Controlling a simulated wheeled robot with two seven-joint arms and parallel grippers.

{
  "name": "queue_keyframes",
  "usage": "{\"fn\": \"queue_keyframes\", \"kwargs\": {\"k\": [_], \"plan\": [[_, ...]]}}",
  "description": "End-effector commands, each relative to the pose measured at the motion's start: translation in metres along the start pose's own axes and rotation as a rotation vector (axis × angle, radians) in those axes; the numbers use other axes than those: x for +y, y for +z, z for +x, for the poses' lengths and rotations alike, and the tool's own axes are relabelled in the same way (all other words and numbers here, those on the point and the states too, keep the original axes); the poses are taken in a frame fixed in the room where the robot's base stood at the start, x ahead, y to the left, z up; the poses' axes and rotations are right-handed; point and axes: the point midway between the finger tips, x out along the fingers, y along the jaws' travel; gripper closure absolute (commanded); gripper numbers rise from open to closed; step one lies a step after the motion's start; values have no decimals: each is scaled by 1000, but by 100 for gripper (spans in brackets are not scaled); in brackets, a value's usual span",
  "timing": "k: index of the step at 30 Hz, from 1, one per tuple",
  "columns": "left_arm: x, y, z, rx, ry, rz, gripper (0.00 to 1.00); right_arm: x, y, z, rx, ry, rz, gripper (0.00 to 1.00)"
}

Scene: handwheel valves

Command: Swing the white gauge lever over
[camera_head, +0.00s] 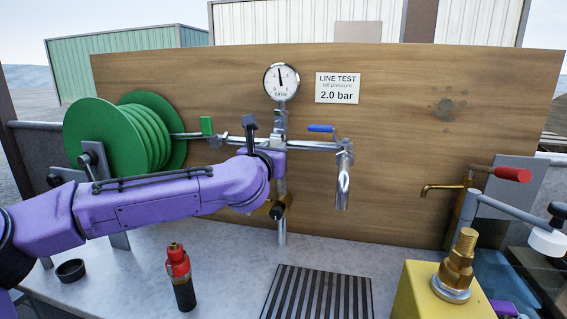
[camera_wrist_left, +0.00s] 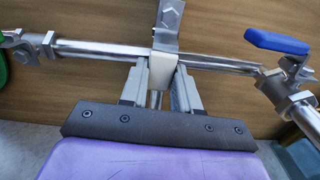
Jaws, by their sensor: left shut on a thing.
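The white lever (camera_wrist_left: 163,64) shows in the left wrist view just below the chrome fitting on the horizontal pipe. My left gripper (camera_wrist_left: 162,82) is shut on it, with one grey finger on each side. In the head view my left gripper (camera_head: 277,153) is at the pipe junction below the round gauge (camera_head: 281,81), and my wrist hides the white lever there. The gauge needle points nearly straight up, a little left. A sign (camera_head: 338,88) beside it reads "LINE TEST, set pressure 2.0 bar".
A blue lever (camera_head: 321,128) and a spout (camera_head: 343,180) are right of my gripper. A green lever (camera_head: 207,125) and green hose reel (camera_head: 125,135) are left. A red and black bottle-like object (camera_head: 179,277) and drain grate (camera_head: 318,293) are below. A yellow block (camera_head: 420,290) with brass fitting stands front right.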

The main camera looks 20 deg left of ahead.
Motion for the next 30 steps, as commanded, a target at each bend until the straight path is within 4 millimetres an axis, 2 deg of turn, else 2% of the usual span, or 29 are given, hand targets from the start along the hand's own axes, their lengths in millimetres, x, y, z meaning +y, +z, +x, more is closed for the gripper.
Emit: {"fn": "queue_keyframes", "kwargs": {"k": [1,2,3,4,14,24,30], "plan": [[0,-6,-1,0,3,-35,91,-1,4,10,0,0,0,57],[1,-1,-1,0,4,-40,63,0,3,6,0,0,0,57],[1,0,-1,0,4,-36,50,0,2,4,-1,0,0,57],[1,0,-1,0,5,-35,44,0,2,4,0,0,0,57],[1,-1,-5,-1,4,-31,44,-1,3,7,0,0,0,57],[0,-2,-46,-2,2,-31,44,-2,11,26,0,0,0,57],[1,0,-60,-1,3,-31,44,-3,12,30,0,0,0,57]]}}
